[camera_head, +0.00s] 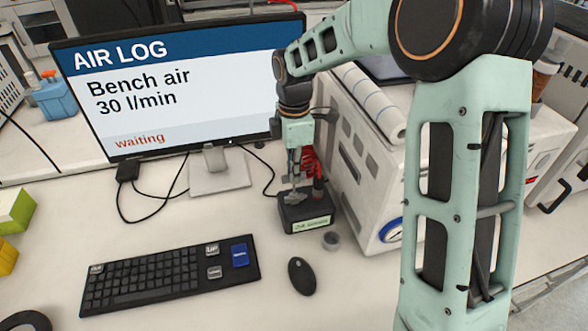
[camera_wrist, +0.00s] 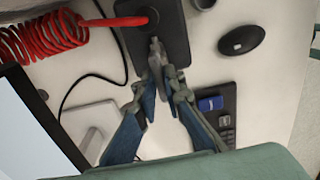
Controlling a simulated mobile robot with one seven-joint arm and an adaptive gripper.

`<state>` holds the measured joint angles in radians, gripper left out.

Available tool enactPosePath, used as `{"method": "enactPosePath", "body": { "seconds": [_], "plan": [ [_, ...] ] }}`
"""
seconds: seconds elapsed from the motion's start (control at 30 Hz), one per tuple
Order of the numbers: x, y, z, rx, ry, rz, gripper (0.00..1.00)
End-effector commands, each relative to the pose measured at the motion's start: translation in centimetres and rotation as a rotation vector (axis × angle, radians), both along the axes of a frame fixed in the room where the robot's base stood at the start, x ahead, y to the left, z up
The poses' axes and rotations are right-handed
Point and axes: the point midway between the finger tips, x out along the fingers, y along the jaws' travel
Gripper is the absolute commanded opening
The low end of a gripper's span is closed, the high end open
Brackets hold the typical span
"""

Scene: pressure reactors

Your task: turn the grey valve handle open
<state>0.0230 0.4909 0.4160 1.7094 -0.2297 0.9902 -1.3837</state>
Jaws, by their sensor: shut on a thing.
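A black valve box (camera_head: 305,218) with a pale label stands on the bench to the right of the monitor stand. It also shows at the top of the wrist view (camera_wrist: 172,45). My gripper (camera_head: 294,180) comes down from above onto the box. In the wrist view its blue-grey fingers (camera_wrist: 160,68) converge and are shut on the handle. A monitor (camera_head: 180,80) reads "AIR LOG, Bench air 30 l/min, waiting". The handle's exact angle is hard to tell.
A red coiled hose (camera_wrist: 45,35) runs to the valve box, close to my gripper. A white instrument with a gauge (camera_head: 390,231) stands right of the box. A keyboard (camera_head: 170,275), a mouse (camera_head: 302,276) and a small grey ring (camera_head: 331,240) lie in front.

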Motion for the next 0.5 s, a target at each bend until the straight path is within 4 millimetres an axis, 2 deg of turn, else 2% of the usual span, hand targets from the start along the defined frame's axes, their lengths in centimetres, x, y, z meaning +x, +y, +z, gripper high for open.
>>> {"method": "enactPosePath", "body": {
  "seconds": [0.4,0.43,0.5],
  "plan": [
    [0.07,0.07,0.08,0.001,-0.003,0.009,0.0],
    [0.07,0.08,0.08,0.001,-0.003,0.009,0.12],
    [0.07,0.07,0.08,0.001,-0.003,0.008,0.2]
  ]
}}
